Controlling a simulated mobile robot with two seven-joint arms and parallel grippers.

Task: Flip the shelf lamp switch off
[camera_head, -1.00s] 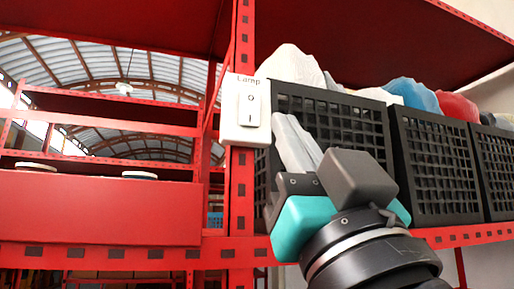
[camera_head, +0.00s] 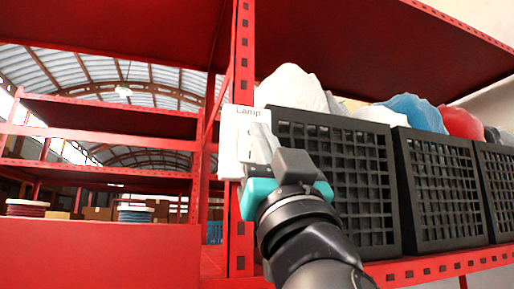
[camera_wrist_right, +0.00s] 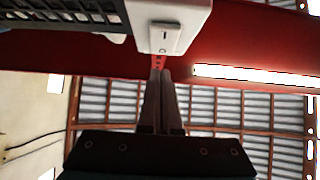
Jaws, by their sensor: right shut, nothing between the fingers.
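The white lamp switch box (camera_head: 229,150), labelled "Lamp", is fixed to the red shelf post in the head view. My right gripper (camera_head: 262,138) is shut and empty, and its fingertips cover most of the rocker in that view. The wrist view shows the switch box (camera_wrist_right: 185,12) at the top, with its rocker (camera_wrist_right: 164,38) just beyond the shut fingertips (camera_wrist_right: 160,72). I cannot tell whether the fingertips touch it. The rocker's position is hard to read. My left gripper is not in view.
The red shelf post (camera_head: 242,235) runs beside the box. Black crates (camera_head: 445,185) with bagged goods stand on the shelf to the right. Red shelves (camera_head: 110,110) with spools lie farther back on the left.

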